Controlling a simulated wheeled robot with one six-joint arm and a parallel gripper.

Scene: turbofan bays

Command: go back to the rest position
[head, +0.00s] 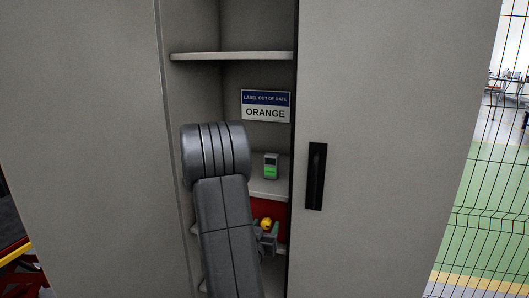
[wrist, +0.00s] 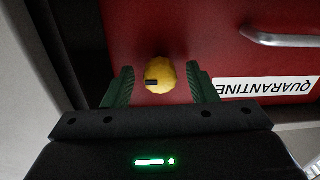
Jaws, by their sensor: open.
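My gripper (wrist: 159,88) shows in the wrist view with its two green fingers spread apart. A yellow round object (wrist: 160,74) with a small dark mark lies between or just beyond the fingertips; I cannot tell whether it touches them. In the head view the gripper (head: 268,235) is partly hidden behind my arm, inside the cabinet opening, with the yellow object (head: 266,223) beside it. My arm reaches into the cabinet from below.
The grey cabinet (head: 400,120) has a narrow opening with shelves (head: 230,56). A device with a green screen (head: 271,166) stands on the middle shelf under an ORANGE label (head: 265,106). A red surface marked QUARANTINE (wrist: 225,50) has a metal handle (wrist: 285,40). Wire fencing (head: 480,200) stands right.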

